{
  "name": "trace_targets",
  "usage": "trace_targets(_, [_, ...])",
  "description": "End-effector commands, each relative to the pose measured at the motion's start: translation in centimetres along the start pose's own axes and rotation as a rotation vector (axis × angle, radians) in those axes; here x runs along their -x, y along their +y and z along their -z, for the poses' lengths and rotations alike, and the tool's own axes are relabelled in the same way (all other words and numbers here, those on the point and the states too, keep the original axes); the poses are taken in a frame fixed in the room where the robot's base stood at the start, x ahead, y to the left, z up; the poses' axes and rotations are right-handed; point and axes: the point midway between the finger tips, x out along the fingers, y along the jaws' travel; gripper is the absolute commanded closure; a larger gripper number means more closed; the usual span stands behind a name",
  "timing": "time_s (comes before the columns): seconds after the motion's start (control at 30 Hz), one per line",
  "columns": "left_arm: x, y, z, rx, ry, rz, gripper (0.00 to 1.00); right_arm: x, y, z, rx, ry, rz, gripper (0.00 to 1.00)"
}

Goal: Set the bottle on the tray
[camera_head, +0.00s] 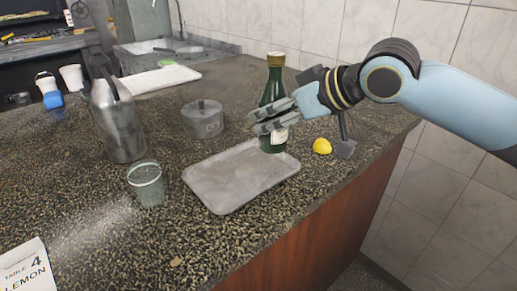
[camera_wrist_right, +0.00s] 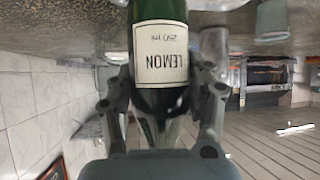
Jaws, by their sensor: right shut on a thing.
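The bottle (camera_head: 272,90) is dark green with a gold cap and a white label. In the right wrist view the bottle (camera_wrist_right: 158,98) shows its label, reading LEMON 250 ml, upside down in the picture. My right gripper (camera_head: 272,116) is shut around the bottle's body, and the bottle is upright. The grey metal tray (camera_head: 225,183) lies on the counter, empty. The bottle's base shows at the tray's far right corner; I cannot tell whether it touches the tray or the counter. My left gripper is not in view.
A yellow lemon (camera_head: 322,146) lies right of the bottle. A white card (camera_head: 25,270) reads TABLE 4 LEMON. The counter's front edge runs close to the tray.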

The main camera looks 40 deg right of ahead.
Motion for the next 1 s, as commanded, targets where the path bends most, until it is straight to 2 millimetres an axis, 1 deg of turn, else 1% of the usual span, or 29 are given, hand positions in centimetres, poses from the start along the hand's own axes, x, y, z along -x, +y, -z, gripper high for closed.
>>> trace_targets(0.03, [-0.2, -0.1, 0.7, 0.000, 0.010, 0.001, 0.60, -1.1, 0.1, 0.2, -0.009, 0.006, 0.000, 1.00])
trace_targets(0.1, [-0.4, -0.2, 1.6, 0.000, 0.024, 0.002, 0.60, -2.3, 0.0, 0.3, -0.006, 0.004, 0.003, 1.00])
trace_targets(0.23, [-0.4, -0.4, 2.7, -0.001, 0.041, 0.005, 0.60, -3.9, 0.2, 0.5, -0.002, 0.003, 0.001, 1.00])
trace_targets(0.37, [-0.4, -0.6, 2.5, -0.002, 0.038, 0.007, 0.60, -4.5, 0.3, 0.2, 0.001, -0.001, 0.002, 1.00])
trace_targets(0.63, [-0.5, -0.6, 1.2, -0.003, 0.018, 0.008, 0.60, -6.5, 0.3, -2.8, 0.001, -0.002, 0.000, 1.00])
trace_targets(0.97, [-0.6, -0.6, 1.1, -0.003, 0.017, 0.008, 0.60, -6.7, 0.3, -3.1, 0.002, -0.001, 0.000, 1.00])
trace_targets(1.0, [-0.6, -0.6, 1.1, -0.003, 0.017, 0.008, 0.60, -6.7, 0.3, -3.3, 0.002, -0.004, -0.001, 0.45])
